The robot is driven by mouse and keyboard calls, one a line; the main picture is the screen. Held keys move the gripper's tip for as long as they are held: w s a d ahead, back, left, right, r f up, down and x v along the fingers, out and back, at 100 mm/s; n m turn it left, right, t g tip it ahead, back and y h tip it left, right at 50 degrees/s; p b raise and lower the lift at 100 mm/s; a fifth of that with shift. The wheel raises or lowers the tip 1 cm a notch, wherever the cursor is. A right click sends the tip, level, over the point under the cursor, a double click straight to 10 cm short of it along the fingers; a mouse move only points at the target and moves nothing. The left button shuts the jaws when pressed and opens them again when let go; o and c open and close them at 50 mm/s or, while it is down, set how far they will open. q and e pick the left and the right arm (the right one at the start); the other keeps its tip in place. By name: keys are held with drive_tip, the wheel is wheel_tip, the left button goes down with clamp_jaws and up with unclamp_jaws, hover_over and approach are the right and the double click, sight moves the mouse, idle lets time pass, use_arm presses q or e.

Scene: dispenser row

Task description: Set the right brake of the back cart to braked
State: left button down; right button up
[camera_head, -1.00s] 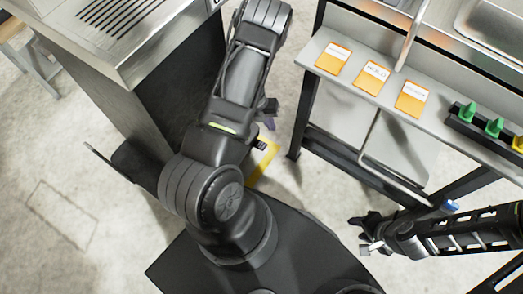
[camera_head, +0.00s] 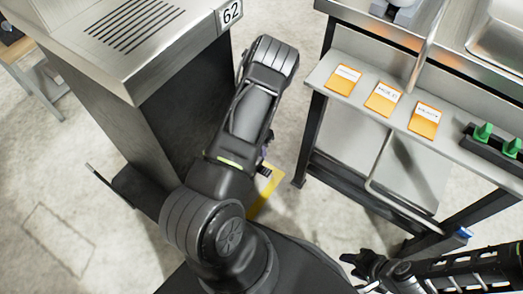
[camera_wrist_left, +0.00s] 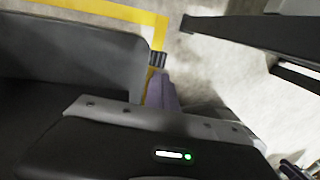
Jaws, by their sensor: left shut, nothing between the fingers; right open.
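A steel cart (camera_head: 341,35) with black legs stands at the right in the head view. A small blue piece (camera_head: 463,233) shows low by its right leg; I cannot tell whether it is a brake. No brake is clearly visible, and I cannot tell which cart is the back one. My left gripper (camera_head: 263,170) is mostly hidden behind its arm, above the floor left of the cart. In the left wrist view its purple fingers with dark tips (camera_wrist_left: 158,62) are together and empty. My right gripper (camera_head: 358,268) is open and empty, below the cart's near side.
A steel cabinet (camera_head: 130,60) labelled 62 stands at the left, close to my left arm. Orange cards (camera_head: 383,98) and green pieces (camera_head: 483,132) in a black holder lie on the cart's shelf. Yellow tape (camera_head: 266,192) marks the floor between cabinet and cart.

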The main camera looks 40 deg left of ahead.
sight(269, 172)
use_arm(q)
drive_tip(key=f+b, duration=0.1)
drive_tip(key=f, duration=0.2)
drive_tip(key=d+f+b, duration=0.1)
drive_tip(key=f, duration=0.3)
drive_tip(key=d+f+b, duration=0.1)
drive_tip(key=f, duration=0.3)
drive_tip(key=shift+w+d, duration=0.1)
drive_tip(key=shift+w, duration=0.05)
drive_tip(key=shift+d, duration=0.15)
drive_tip(key=shift+d+f+y, duration=0.2)
drive_tip(key=shift+f+y, duration=0.05)
drive_tip(key=shift+y, duration=0.45)
drive_tip(key=shift+d+f+y, duration=0.25)
drive_tip(key=shift+f+y, duration=0.15)
drive_tip(key=shift+y, duration=0.2)
drive_tip(key=shift+d+f+y+b, duration=0.15)
drive_tip(key=shift+f+y+b, duration=0.35)
drive_tip(key=shift+y+b, duration=0.15)
drive_tip(key=shift+f, duration=0.25)
drive_tip(key=shift+r, duration=0.1)
drive_tip(key=shift+w+r, duration=0.1)
drive_tip(key=shift+r, duration=0.05)
